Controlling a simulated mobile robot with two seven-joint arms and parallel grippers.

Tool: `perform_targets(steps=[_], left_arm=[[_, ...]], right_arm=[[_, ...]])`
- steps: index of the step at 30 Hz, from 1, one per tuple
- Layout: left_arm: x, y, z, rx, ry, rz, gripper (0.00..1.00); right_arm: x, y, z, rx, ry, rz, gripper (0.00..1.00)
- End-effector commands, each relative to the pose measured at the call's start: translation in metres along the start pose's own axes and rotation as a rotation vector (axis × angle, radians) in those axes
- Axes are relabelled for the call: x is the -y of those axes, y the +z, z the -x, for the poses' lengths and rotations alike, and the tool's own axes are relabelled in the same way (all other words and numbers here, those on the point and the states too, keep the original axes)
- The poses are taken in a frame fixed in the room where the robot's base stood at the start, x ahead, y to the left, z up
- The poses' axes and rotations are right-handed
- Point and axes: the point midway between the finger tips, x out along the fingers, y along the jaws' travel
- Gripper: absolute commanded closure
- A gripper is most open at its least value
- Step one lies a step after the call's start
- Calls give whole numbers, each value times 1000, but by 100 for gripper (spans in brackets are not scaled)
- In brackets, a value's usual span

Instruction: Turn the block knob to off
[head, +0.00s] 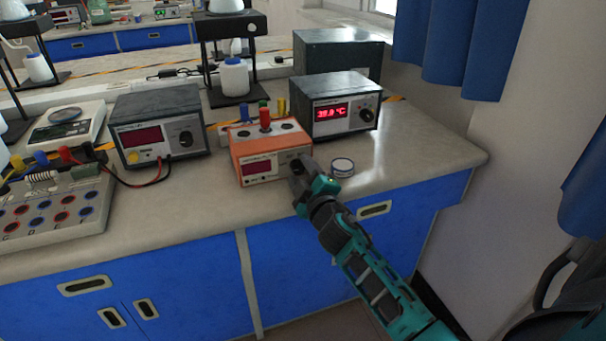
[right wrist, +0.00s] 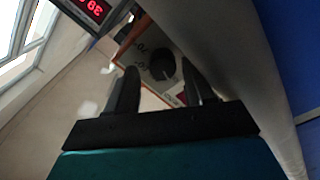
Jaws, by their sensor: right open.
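The orange block unit (head: 258,157) stands on the bench with a dark, unlit-looking display at its front. Several round tops and a red piece show on its top. Its black knob (right wrist: 163,66) is at the right of the front panel. My right gripper (head: 298,170) is at that panel and hides most of the knob in the head view. In the right wrist view, the fingers of my right gripper (right wrist: 159,72) are apart, with the knob showing between and just beyond their tips. I cannot tell whether they touch it. The left gripper is not in view.
A grey unit with a lit red display (head: 338,108) stands behind the block to the right. A small round lidded dish (head: 342,167) lies near the right gripper. A grey power supply (head: 160,128) stands to the left. The bench at right is clear.

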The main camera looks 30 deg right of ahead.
Motion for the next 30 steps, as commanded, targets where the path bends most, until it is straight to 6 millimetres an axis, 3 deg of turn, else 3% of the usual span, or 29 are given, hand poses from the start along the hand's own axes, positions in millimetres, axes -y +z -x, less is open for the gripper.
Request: perform_targets(steps=[13, 30], left_arm=[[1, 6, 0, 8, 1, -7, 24], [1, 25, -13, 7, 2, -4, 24]], right_arm=[[7, 2, 1, 4, -12, -92, 41], [4, 2, 1, 3, -5, -837, 41]])
